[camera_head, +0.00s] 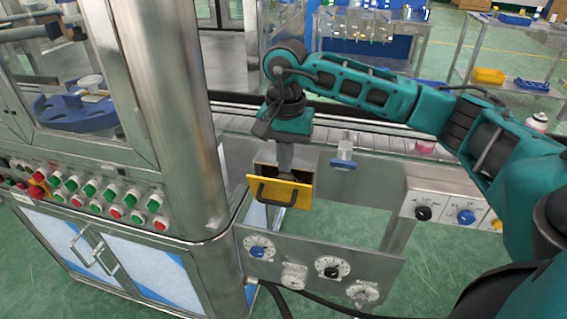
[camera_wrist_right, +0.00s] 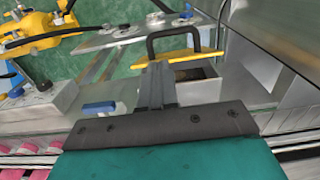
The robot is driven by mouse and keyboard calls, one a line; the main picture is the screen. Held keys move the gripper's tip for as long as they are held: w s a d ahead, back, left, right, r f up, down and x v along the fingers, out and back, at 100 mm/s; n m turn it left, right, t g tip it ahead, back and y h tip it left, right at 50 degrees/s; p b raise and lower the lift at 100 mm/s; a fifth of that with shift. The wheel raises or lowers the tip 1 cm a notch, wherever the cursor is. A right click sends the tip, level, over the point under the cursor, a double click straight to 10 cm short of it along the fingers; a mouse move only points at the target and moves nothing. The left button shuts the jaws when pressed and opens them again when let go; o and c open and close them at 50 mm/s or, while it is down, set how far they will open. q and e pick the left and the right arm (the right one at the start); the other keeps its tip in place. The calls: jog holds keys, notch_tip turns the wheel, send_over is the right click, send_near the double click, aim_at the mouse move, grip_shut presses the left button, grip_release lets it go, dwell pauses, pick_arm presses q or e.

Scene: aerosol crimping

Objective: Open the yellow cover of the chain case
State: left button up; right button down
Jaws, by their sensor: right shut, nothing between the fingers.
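The yellow cover (camera_head: 291,195) with its black handle (camera_head: 277,190) is at the middle of the head view. It is swung open, its handle side facing the head camera. Behind it the chain case (camera_head: 265,158) shows a dark opening. In the right wrist view the cover (camera_wrist_right: 150,64) is a thin yellow strip, nearly edge-on, with the handle (camera_wrist_right: 150,46) beyond it. My right gripper (camera_head: 285,165) is shut and empty, pointing down by the case, just behind the cover; its fingers also show in the wrist view (camera_wrist_right: 157,70). Contact with the cover is unclear. My left gripper is not in view.
A metal panel with knobs (camera_head: 315,262) stands in front of the cover, and another knob box (camera_head: 440,210) is to the right. A conveyor (camera_head: 375,141) runs behind. A thick steel post (camera_head: 180,120) and button cabinet stand close on the left.

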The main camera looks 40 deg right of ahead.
aim_at(284, 189)
notch_tip(284, 189, down, 7)
jog(key=shift+f, duration=0.55)
jog(key=shift+a, duration=0.1)
jog(key=shift+f, duration=0.1)
